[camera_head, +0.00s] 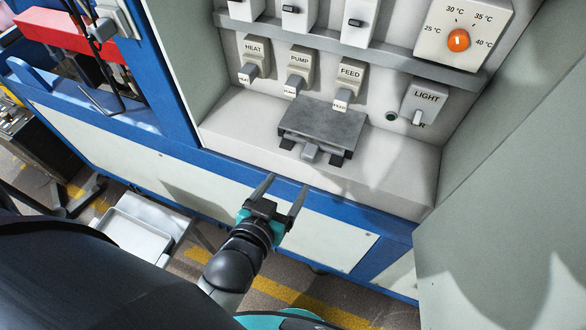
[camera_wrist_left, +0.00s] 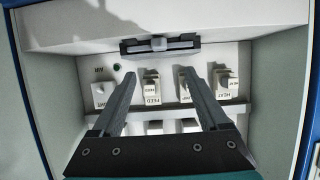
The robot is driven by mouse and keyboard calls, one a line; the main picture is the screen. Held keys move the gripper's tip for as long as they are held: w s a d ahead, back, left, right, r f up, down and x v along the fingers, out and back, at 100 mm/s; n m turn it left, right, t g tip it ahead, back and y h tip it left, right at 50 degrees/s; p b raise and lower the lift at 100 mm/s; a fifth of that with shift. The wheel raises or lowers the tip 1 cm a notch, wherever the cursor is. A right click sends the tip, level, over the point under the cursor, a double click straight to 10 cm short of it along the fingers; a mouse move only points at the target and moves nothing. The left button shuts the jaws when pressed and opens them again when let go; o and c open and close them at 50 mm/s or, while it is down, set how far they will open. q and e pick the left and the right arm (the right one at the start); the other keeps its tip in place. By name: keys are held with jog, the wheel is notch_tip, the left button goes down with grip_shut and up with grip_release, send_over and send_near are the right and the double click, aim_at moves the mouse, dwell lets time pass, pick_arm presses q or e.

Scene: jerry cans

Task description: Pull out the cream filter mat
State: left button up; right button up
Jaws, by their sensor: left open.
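A dark grey box-like holder (camera_head: 322,125) sits on the pale ledge of the panel recess. A light grey tab (camera_head: 311,153) sticks out at its front. In the left wrist view the same tab (camera_wrist_left: 158,44) shows in the middle of a dark slot frame (camera_wrist_left: 190,43). I cannot make out a cream mat; anything inside the holder is hidden. My left gripper (camera_head: 287,183) is open and empty, in front of and below the ledge, apart from the tab. Its two fingers (camera_wrist_left: 158,75) also show in the left wrist view. My right gripper is not in view.
Labelled switches HEAT (camera_head: 255,47), PUMP (camera_head: 300,60) and FEED (camera_head: 349,73) stand behind the holder. A LIGHT switch (camera_head: 425,97) is to the right, below an orange dial (camera_head: 458,40). A blue frame edge (camera_head: 225,163) runs along the ledge front. A white tray (camera_head: 135,232) is low at left.

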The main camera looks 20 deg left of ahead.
aim_at(307, 156)
pick_arm(q)
jog(key=b+x, duration=0.1)
jog(key=x, duration=1.4)
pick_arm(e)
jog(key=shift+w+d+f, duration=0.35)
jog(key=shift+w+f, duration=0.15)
pick_arm(q)
jog(key=shift+c, duration=0.4)
grip_shut()
jog(key=c, duration=0.6)
grip_release()
grip_shut()
jog(key=shift+s+p, duration=0.45)
jog(key=shift+s, duration=0.25)
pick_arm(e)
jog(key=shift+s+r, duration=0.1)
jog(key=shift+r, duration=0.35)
